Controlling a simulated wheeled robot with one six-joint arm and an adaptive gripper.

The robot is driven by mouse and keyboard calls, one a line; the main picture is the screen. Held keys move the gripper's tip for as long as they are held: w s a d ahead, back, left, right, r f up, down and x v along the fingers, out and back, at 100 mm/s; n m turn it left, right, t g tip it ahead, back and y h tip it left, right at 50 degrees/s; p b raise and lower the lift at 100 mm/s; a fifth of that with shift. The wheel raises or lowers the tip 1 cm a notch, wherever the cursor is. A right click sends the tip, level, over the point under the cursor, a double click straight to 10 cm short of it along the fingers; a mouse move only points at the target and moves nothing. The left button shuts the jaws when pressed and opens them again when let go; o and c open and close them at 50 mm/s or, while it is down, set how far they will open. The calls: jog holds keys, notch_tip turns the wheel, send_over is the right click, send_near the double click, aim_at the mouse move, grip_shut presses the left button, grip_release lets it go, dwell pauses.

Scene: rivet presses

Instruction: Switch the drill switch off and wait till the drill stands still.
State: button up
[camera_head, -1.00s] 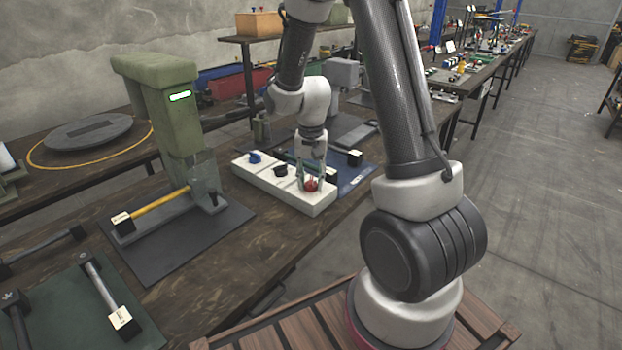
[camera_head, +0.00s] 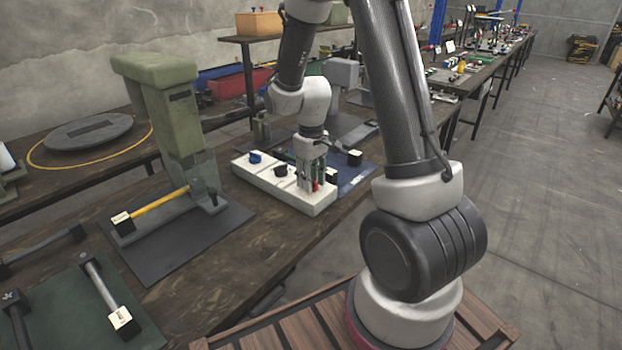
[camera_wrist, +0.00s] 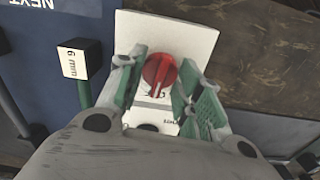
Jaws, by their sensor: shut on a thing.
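A white switch box (camera_head: 262,181) on the bench carries a blue knob (camera_head: 255,157), a black knob (camera_head: 281,170) and a red knob (camera_wrist: 159,73). My gripper (camera_head: 314,187) points down over the red knob at the box's near right end. In the wrist view its green-padded fingers stand either side of the red knob, shut on it.
A dark mat (camera_head: 175,255) in front of the green machine holds a yellow rod (camera_head: 160,203) with a block end. A blue mat (camera_wrist: 65,20) with a "6 mm" block (camera_wrist: 82,60) lies beside the box. A round grey plate (camera_head: 88,132) sits at the left.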

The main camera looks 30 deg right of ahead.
jog(key=shift+n, duration=0.6)
jog(key=o, duration=1.1)
notch_tip(320, 180, up, 12)
dwell(0.4)
